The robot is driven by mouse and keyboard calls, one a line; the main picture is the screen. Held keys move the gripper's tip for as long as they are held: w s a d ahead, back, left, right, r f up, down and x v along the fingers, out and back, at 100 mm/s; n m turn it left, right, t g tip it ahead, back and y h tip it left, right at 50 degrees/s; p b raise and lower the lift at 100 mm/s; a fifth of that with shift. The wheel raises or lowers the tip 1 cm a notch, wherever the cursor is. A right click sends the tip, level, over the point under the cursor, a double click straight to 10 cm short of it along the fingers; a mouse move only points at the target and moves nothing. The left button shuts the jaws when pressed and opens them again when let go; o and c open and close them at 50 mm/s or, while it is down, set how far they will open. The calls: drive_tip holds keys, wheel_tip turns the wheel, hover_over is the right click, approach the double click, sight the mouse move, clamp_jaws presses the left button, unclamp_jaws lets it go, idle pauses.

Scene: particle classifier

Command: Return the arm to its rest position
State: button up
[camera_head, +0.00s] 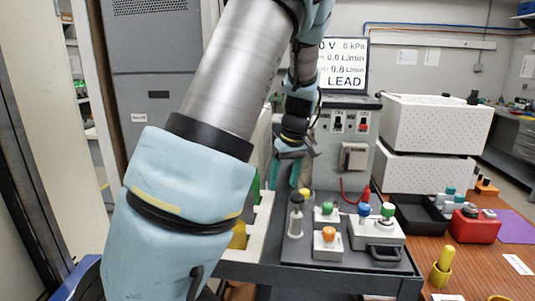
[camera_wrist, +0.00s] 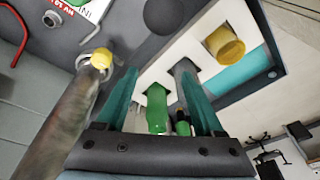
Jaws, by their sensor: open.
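My arm reaches across the left half of the head view. My gripper (camera_head: 290,172) hangs at the left end of the dark cart, partly hidden by my own arm links. In the wrist view my gripper (camera_wrist: 165,105) shows two teal fingers spread apart with nothing held between them. A green bottle-like object (camera_wrist: 157,108) in a white rack (camera_wrist: 160,65) shows beyond and between the fingers. A grey cylinder with a yellow top (camera_wrist: 101,60) is left of the fingers in the wrist view.
The cart (camera_head: 345,279) carries small boxes with orange (camera_head: 328,233), green and blue knobs. A control panel with a display (camera_head: 343,65) stands behind. White perforated boxes (camera_head: 433,125) and a red box (camera_head: 474,225) are on the wooden table at right.

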drive_tip(key=s+a+f+m+h, duration=0.1)
drive_tip(key=s+a+m, duration=0.5)
drive_tip(key=s+a, duration=0.7)
drive_tip(key=s, duration=0.3)
drive_tip(key=shift+a+f+h, duration=0.3)
drive_tip(key=shift+a+h, duration=0.1)
